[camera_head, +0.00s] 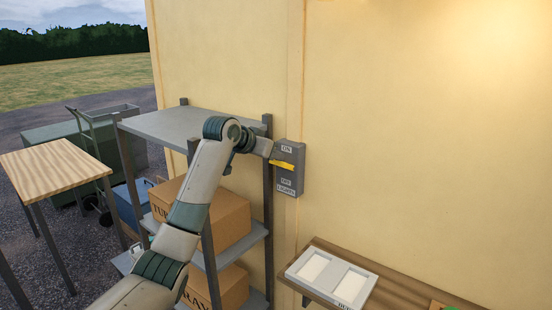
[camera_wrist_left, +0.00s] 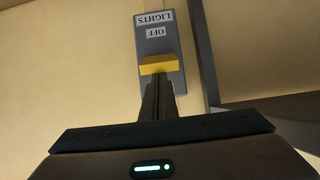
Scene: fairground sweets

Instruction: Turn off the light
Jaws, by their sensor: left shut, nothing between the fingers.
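A grey light switch box (camera_head: 291,178) is on the cream wall, with ON at its top and OFF and LIGHTS labels lower down. Its yellow lever (camera_head: 284,165) sits in the upper part, nearer ON. My left gripper (camera_head: 270,154) is shut and empty, with its tips at the lever. In the left wrist view, the switch box (camera_wrist_left: 158,40) appears upside down, and the shut fingers (camera_wrist_left: 157,82) reach the yellow lever (camera_wrist_left: 159,65). I cannot tell whether they touch it. ON is hidden in that view. My right gripper is not in view.
A grey metal shelf (camera_head: 165,127) with cardboard boxes (camera_head: 228,220) stands left of the switch, below my left arm. A wooden counter (camera_head: 400,277) with a white tray (camera_head: 344,262) is at lower right. The wall glows brightly at upper right. Wall right of the switch is clear.

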